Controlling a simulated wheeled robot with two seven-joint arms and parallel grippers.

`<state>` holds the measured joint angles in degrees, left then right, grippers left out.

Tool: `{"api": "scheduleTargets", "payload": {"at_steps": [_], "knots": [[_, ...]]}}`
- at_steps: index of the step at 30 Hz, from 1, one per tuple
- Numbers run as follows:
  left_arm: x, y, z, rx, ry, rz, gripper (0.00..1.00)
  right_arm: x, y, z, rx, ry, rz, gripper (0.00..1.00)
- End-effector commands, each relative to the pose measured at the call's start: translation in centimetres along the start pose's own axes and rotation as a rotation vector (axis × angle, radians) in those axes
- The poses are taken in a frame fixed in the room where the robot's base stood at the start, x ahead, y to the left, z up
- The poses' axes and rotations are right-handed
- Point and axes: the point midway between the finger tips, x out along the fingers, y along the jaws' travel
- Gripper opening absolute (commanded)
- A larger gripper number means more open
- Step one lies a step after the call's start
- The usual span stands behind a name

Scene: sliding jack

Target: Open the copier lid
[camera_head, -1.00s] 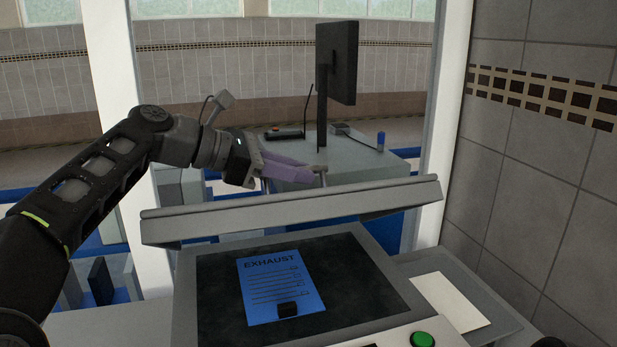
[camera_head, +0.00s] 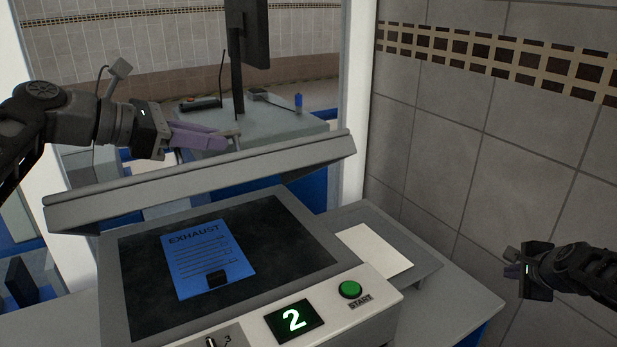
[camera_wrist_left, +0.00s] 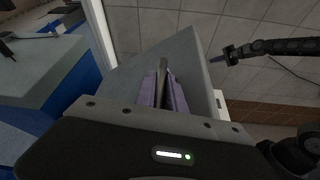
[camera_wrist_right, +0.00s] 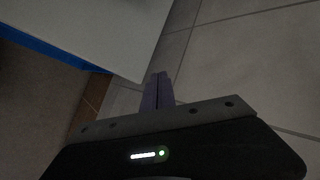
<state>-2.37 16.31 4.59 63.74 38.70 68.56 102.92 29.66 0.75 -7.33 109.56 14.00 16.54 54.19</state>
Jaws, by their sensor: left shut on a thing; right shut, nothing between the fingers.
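The copier lid (camera_head: 215,178) is raised at the back of the copier (camera_head: 115,290), its front edge facing me and tilted in the head view. The dark glass (camera_head: 290,235) below is uncovered, with a blue sheet marked EXHAUST (camera_head: 205,262) on it. My left gripper (camera_head: 222,143) is above and behind the lid's edge. In the left wrist view its purple fingers (camera_wrist_left: 162,88) are shut on a grey bar, the lid handle (camera_wrist_left: 164,68), that stands out from the lid. My right gripper (camera_head: 512,268) is shut and empty, right of the copier; its fingers also show in the right wrist view (camera_wrist_right: 158,90).
A white sheet (camera_head: 374,250) lies on the tray at right. A tiled wall (camera_head: 480,150) bounds the right side. A desk with a monitor (camera_head: 248,35) stands behind.

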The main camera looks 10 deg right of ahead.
Motion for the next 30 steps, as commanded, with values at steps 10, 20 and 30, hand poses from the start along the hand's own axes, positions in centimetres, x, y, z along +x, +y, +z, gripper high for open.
{"api": "scheduleTargets", "payload": {"at_steps": [10,20,30], "knots": [[0.1,0.0,0.0,0.000,0.000,-0.001,0.00,-21.3,-7.5,23.9,0.714,-0.493,-0.063,0.00],[0.1,-0.1,0.0,0.000,-0.001,-0.001,0.00,-32.6,-2.4,36.1,1.026,-0.693,0.136,0.00],[0.0,-0.1,0.0,0.000,-0.001,-0.001,0.00,-33.5,-1.6,37.2,1.060,-0.705,0.165,0.00]]}}
